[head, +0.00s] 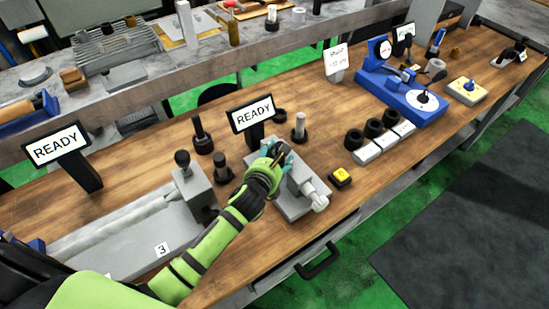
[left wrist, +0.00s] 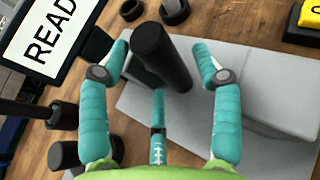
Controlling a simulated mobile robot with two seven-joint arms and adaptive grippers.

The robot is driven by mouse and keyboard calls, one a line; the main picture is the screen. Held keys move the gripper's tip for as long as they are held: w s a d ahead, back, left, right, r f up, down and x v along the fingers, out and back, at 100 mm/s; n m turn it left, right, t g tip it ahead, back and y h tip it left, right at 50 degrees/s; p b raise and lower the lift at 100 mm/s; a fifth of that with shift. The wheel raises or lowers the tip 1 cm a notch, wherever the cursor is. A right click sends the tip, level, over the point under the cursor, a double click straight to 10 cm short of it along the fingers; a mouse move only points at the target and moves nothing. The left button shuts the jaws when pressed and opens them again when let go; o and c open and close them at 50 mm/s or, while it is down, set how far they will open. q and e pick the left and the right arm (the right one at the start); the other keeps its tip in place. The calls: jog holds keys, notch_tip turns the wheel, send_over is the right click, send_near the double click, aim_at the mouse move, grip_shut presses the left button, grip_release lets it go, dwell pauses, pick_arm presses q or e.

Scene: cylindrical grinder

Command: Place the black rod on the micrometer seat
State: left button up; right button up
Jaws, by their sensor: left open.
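The black rod (left wrist: 165,60) shows in the left wrist view, between the spread teal fingers of my left gripper (left wrist: 165,70). I see no clear contact between fingers and rod. The rod's lower end is over or on the grey block (left wrist: 225,80); I cannot tell if it rests there. In the head view my left gripper (head: 277,150) is above the far end of the grey fixture (head: 318,185), which appears to be the micrometer seat. My right gripper is not in view.
A READY sign (head: 252,113) stands close behind the gripper. Upright posts (head: 201,137) (head: 222,168) stand left of it, another post (head: 299,127) behind. A yellow button (head: 341,176) is right of the fixture. A grey machine block (head: 190,185) stands left.

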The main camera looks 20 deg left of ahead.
pick_arm(q)
jog(key=v, duration=1.2)
jog(key=shift+b, duration=0.3)
dwell(1.7)
